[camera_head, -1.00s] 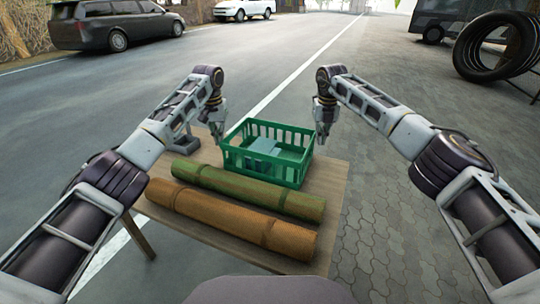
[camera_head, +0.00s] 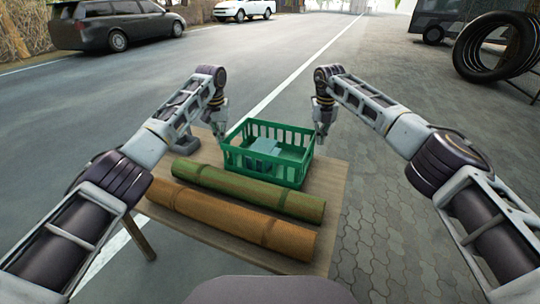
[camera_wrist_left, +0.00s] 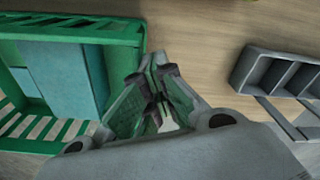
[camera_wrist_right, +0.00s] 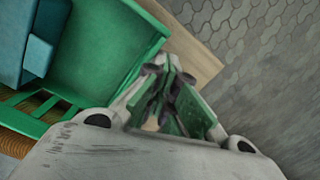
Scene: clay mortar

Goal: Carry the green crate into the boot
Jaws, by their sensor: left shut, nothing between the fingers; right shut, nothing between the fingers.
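The green crate (camera_head: 262,168) stands upright on the wooden table, with blue-grey blocks (camera_head: 264,147) inside. It also shows in the left wrist view (camera_wrist_left: 125,38) and in the right wrist view (camera_wrist_right: 95,60). My left gripper (camera_head: 219,134) is shut and empty, just outside the crate's left end. My right gripper (camera_head: 321,138) is shut and empty, just outside the crate's right end. A dark car (camera_head: 110,25) stands far left across the road; no open boot is visible.
Two rolls, one green (camera_head: 245,190) and one brown (camera_head: 230,218), lie on the table (camera_head: 325,215) in front of the crate. A grey compartmented holder (camera_head: 183,142) sits left of the crate. Tyres (camera_head: 495,45) stand far right. A white pickup (camera_head: 245,9) is further back.

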